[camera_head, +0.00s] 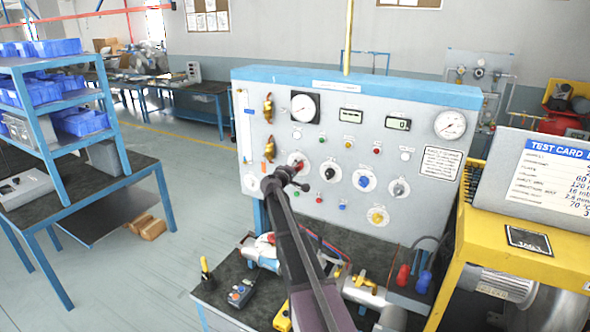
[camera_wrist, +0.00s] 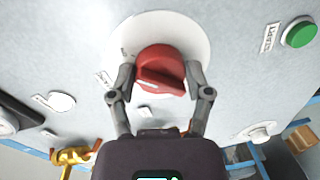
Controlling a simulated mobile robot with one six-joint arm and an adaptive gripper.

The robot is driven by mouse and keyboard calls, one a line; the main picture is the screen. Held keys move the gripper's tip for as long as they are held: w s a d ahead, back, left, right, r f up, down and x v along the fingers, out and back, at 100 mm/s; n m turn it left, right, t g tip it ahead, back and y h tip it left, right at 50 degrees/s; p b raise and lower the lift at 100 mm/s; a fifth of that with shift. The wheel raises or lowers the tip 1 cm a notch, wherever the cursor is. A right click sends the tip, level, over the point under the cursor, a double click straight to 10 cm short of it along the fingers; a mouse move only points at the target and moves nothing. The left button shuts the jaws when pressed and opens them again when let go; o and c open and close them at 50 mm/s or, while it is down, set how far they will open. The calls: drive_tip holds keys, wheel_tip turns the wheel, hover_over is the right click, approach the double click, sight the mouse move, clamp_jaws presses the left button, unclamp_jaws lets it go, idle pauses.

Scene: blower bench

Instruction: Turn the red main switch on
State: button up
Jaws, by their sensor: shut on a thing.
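The red main switch (camera_wrist: 160,66) is a round knob with a raised grip bar, on a white round plate (camera_wrist: 192,32) on the grey panel. My gripper (camera_wrist: 160,80) has one finger on each side of the knob and is shut on it. The grip bar lies slightly tilted in the wrist view. In the head view, the red switch (camera_head: 299,165) is at the panel's left-middle, partly hidden by my gripper (camera_head: 291,177). The plate's position marks are mostly hidden or too small to read.
A green START button (camera_wrist: 299,33) is to the right in the wrist view. Black, blue, grey and yellow knobs (camera_head: 377,215) share the panel (camera_head: 330,140). A yellow stand (camera_head: 520,262) is at right. The bench below holds a motor and a handheld device (camera_head: 240,293).

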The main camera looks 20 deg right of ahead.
drive_tip(key=shift+w, duration=0.1)
drive_tip(key=o, duration=1.2)
drive_tip(key=shift+d, duration=0.1)
drive_tip(key=shift+c, duration=0.2)
drive_tip(key=shift+s+f, duration=0.1)
drive_tip(key=shift+s, duration=0.1)
